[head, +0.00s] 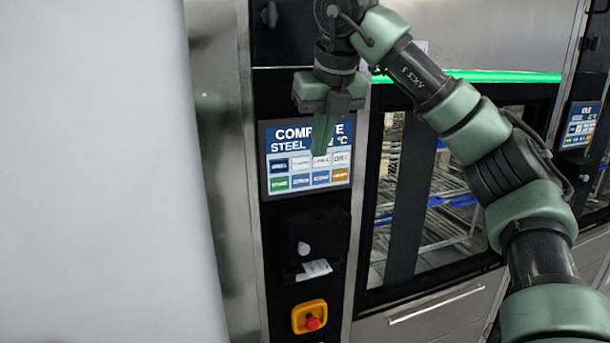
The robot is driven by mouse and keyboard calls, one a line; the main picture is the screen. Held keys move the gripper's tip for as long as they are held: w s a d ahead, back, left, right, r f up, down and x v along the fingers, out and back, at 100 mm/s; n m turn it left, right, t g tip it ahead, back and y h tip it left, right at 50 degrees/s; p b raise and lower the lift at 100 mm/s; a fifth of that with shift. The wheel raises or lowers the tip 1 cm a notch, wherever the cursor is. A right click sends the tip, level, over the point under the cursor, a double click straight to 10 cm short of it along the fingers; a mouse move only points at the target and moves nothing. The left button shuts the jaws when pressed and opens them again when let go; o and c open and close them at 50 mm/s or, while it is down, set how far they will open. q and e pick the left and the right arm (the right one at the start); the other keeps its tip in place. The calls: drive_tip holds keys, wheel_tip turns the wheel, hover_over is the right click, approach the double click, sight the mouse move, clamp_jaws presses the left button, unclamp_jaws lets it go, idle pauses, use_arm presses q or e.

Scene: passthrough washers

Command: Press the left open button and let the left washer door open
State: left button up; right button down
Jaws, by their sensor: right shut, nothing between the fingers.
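The left washer's control panel (308,157) is a screen reading "COMPLETE" and "STEEL", with two rows of coloured button tiles. The labels are too small to read surely, so I cannot tell which is the open button. My right gripper (321,150) reaches down in front of the panel, fingers shut and empty. It covers part of the text and the middle of the upper tile row; I cannot tell if it touches the screen. The washer door (440,225) is dark-framed glass right of the panel, partly hidden by my right arm; wire racks show through it. My left gripper is not in view.
A green light strip (505,76) runs above the door. Below the panel are a black box (317,232) and a red stop button on yellow (311,318). Another panel (582,125) is at far right. A large pale surface (95,170) fills the left.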

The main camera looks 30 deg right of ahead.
sight(301, 181)
drive_tip(key=shift+w+f, duration=0.1)
drive_tip(key=shift+w+d+f+p, duration=0.3)
drive_tip(key=shift+w+f+p, duration=0.3)
drive_tip(key=shift+w+f, duration=0.8)
drive_tip(key=shift+w+d+f+p, duration=0.25)
drive_tip(key=shift+w+f+p, duration=0.35)
drive_tip(key=shift+w+f, duration=0.8)
drive_tip(key=shift+w+d+f+p, duration=0.3)
drive_tip(key=shift+w+f+p, duration=0.5)
drive_tip(key=shift+f, duration=1)
drive_tip(key=shift+w, duration=0.1)
